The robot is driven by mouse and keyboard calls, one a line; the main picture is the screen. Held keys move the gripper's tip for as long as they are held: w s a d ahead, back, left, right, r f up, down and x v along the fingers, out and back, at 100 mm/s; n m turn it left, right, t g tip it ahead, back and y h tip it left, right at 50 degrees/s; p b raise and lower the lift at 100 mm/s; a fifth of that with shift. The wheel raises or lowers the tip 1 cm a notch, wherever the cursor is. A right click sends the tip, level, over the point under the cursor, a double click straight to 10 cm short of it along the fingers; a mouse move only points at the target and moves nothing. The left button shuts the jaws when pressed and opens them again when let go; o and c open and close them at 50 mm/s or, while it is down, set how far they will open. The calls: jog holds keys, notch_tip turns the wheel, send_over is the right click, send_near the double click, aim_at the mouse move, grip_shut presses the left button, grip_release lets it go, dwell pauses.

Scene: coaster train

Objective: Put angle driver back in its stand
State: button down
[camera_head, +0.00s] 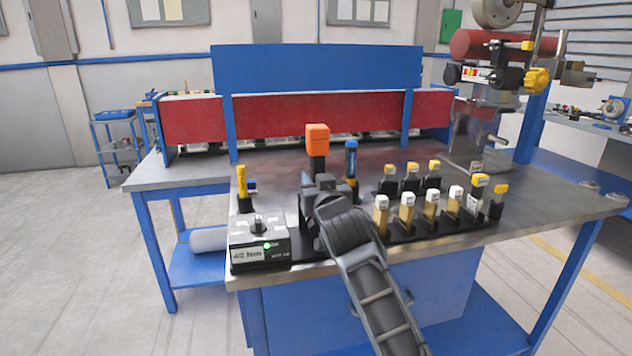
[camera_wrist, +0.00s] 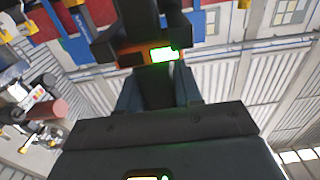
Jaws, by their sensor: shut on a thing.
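The angle driver (camera_head: 317,139) appears to be the tool with the orange, block-shaped end and black body. It stands upright above the bench, with the orange end on top. My gripper (camera_head: 319,186) is shut on its black body below the orange end. In the wrist view, an orange and black part of the driver with a lit green display (camera_wrist: 164,54) lies between the dark fingers of my gripper (camera_wrist: 148,70). The driver's lower end is hidden behind my gripper and arm. I cannot tell which holder is its stand.
A blue-topped tool (camera_head: 351,160) stands just right of the driver. Several yellow- and white-topped tools (camera_head: 431,204) stand in rows at right.

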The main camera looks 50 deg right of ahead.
jog(key=c, duration=0.7)
grip_release()
jog(key=shift+f, duration=0.3)
jog(key=shift+b+v, duration=0.65)
jog(key=shift+v, duration=3.25)
jog(key=shift+r, duration=0.15)
jog(key=s+a+f+n+t+y, duration=0.1)
jog(key=s+a+f+n+y, duration=0.4)
jog(key=s+a+f, duration=1.05)
jog(key=s+a+r+y, duration=0.1)
jog(key=s+a, duration=0.1)
jog(key=s, duration=0.6)
jog(key=s+a+r+n+y, duration=0.1)
jog(key=s+a+y, duration=0.1)
jog(key=s, duration=0.5)
jog(key=s+a+r+g+y, duration=0.1)
jog(key=s+a, duration=0.3)
jog(key=s, duration=0.4)
jog(key=shift+s+a+r+n+y, duration=0.3)
jog(key=shift+n+y, duration=0.1)
jog(key=shift+y, duration=0.2)
